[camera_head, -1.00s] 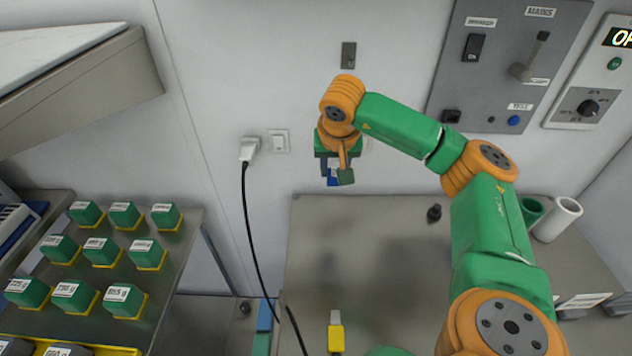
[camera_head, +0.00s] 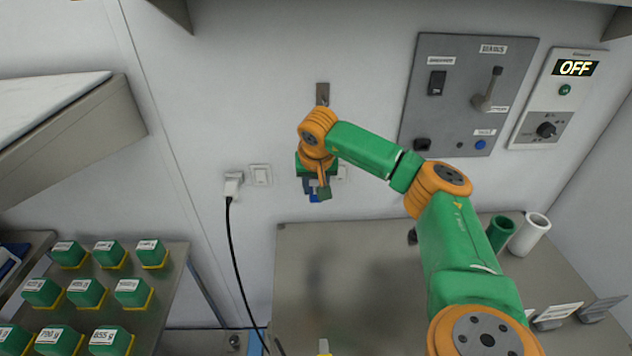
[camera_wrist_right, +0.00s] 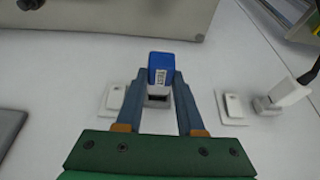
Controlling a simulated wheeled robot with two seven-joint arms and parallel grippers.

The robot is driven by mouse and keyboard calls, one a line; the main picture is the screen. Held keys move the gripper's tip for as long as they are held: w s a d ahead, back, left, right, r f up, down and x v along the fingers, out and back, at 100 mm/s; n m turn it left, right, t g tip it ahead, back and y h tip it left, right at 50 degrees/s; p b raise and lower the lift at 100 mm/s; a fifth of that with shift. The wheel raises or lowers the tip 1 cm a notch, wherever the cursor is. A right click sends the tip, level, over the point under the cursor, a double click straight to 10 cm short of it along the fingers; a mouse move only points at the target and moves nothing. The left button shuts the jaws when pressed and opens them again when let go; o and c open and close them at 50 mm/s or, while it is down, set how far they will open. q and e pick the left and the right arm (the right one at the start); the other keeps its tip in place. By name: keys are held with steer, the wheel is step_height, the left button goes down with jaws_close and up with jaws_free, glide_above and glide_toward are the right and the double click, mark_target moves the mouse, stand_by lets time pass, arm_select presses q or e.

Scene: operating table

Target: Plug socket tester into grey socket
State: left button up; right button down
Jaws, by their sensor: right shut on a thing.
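My right gripper (camera_head: 314,190) is in front of the white wall, pointing down in the head view. It is shut on the blue socket tester (camera_head: 313,198), which is partly hidden by the fingers. In the right wrist view the gripper (camera_wrist_right: 163,78) has the blue tester (camera_wrist_right: 161,62), with a white label, between its fingertips. A pale grey piece with a dark slot (camera_wrist_right: 157,99) shows just beyond the tester; I cannot tell whether it touches. My left gripper is out of view.
A white plug (camera_head: 233,184) with a black cable sits left of a white switch (camera_head: 260,174). The grey breaker panel (camera_head: 455,120) is to the right. Green labelled blocks (camera_head: 86,292) stand lower left. The metal table (camera_head: 300,260) below is largely clear.

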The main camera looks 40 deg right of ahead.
mark_target(314, 181)
steer(key=shift+p, duration=0.8)
stand_by(1.2)
steer(key=shift+w+d+r+p, duration=0.15)
steer(key=shift+w+d+p, duration=0.6)
steer(key=shift+w, duration=0.25)
stand_by(0.6)
steer(key=shift+w+d, duration=0.1)
steer(key=shift+d, duration=0.05)
steer(key=shift+c, duration=2.2)
jaws_free()
steer(key=shift+w+d, duration=0.1)
steer(key=b+v, duration=0.2)
steer(key=v, duration=0.4)
steer(key=shift+r, duration=0.45)
